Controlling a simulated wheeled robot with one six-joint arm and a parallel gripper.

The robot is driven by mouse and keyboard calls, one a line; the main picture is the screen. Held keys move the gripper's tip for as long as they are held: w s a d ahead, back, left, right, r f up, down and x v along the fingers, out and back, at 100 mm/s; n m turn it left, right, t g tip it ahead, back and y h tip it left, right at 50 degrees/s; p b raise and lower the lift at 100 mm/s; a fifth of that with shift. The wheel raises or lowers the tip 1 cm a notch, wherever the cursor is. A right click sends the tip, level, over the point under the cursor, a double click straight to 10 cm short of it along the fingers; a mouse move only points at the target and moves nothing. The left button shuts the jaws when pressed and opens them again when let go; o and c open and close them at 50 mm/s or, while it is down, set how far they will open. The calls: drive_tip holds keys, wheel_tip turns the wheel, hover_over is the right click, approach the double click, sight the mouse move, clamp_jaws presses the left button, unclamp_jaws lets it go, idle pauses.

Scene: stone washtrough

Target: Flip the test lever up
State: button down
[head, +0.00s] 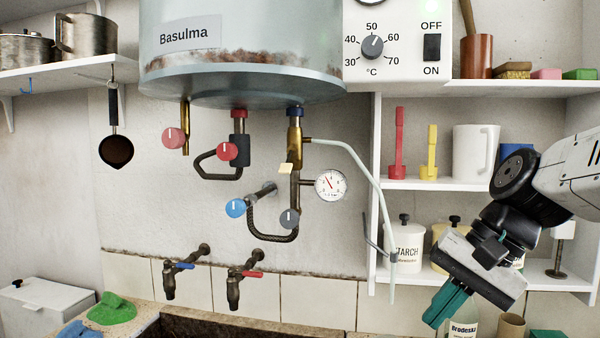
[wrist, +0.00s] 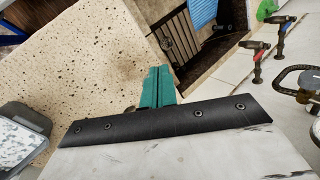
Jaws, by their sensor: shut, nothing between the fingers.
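A small cream-coloured tab (head: 286,168), which looks like the test lever, sticks out to the left of the brass valve (head: 295,150) under the boiler's blue collar. It looks roughly level, with a slight tilt; its exact position is hard to tell. My gripper (head: 436,315) is at the lower right in the head view, pointing down and left, well away from the valve. Its teal fingers are shut and empty; they also show in the wrist view (wrist: 157,72), above the speckled stone. The tab is not visible in the wrist view.
A pressure gauge (head: 331,185), grey knob (head: 289,217) and blue knob (head: 235,208) crowd the pipes below the valve. A pale hose (head: 370,165) hangs between valve and shelves. Two taps (head: 233,289) sit lower left. A bottle (head: 463,328) stands beside my gripper.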

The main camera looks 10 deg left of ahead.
drive_tip(key=w+a+r+m+t+y, duration=0.1)
drive_tip(key=w+a+r+m+y, duration=0.4)
drive_tip(key=w+a+r, duration=0.6)
drive_tip(key=m+t+y, duration=0.1)
drive_tip(key=m+y, duration=0.3)
approach(288, 161)
drive_tip(key=d+f, duration=0.2)
drive_tip(key=d, duration=0.1)
drive_tip(key=shift+s+a+r+m, duration=0.15)
drive_tip(key=shift+s+a+m, duration=0.1)
drive_tip(key=shift+s+m, duration=0.2)
drive_tip(key=x, duration=1)
drive_tip(key=shift+w+f, duration=0.15)
drive_tip(key=shift+f, duration=0.05)
